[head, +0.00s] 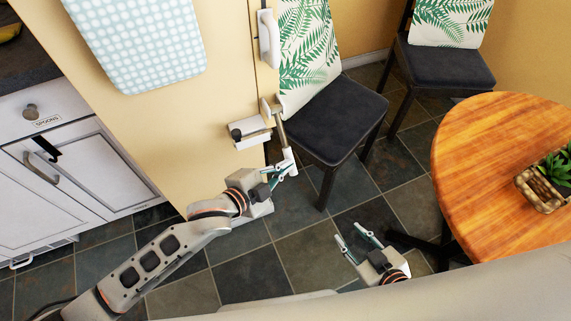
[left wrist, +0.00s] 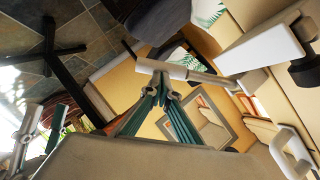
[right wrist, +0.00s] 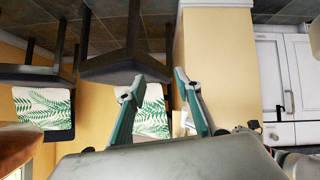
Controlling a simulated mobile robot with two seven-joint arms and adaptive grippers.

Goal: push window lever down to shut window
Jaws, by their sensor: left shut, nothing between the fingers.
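The window lever is a grey rod with a white end piece (head: 290,160), hanging from the edge of the pale yellow wall in the head view. Beside the rod is a white box (head: 250,131) with a black knob. In the left wrist view, the lever's white end (left wrist: 162,69) lies across just beyond the fingertips. My left gripper (head: 290,170) is shut and empty, right at that white end; whether it touches is not clear. It also shows in the left wrist view (left wrist: 164,92). My right gripper (head: 349,235) is open and empty, low over the floor, away from the lever.
A chair with a dark seat (head: 335,118) stands just right of the lever. A round wooden table (head: 470,150) with a potted plant (head: 552,172) is at right. A white handle (head: 268,38) is above the lever. White cabinets (head: 60,185) stand left. Tiled floor is open between.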

